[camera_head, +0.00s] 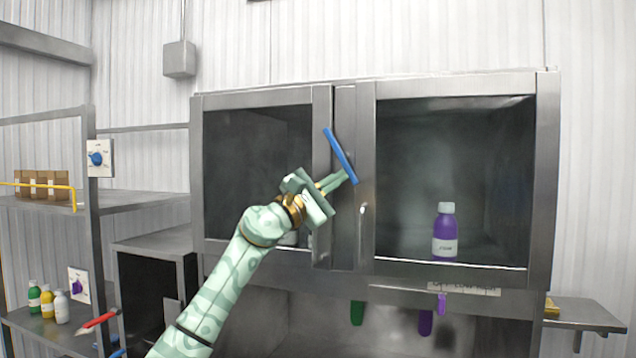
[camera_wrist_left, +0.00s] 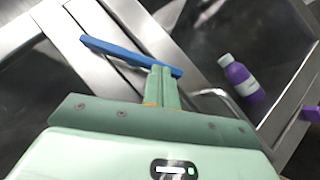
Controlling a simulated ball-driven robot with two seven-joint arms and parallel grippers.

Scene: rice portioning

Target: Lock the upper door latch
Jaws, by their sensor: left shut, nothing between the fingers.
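A blue bar latch (camera_head: 338,152) sits at the metal uprights between the two cabinet doors. It is tilted, with its upper end to the left and its lower end to the right. It also shows in the wrist view (camera_wrist_left: 118,50). My left gripper (camera_head: 346,177) is shut and empty, with its fingertips at the lower end of the bar. In the wrist view the shut fingers (camera_wrist_left: 163,74) meet the bar near its right end; I cannot tell whether they press on it. My right gripper is not in view.
The right cabinet door (camera_head: 455,91) has a small handle (camera_head: 362,222) beside the uprights. A purple bottle (camera_head: 445,230) stands behind its dark pane. Side shelves with boxes (camera_head: 42,185) and small bottles (camera_head: 47,302) are at left. Green and purple handles hang below the cabinet.

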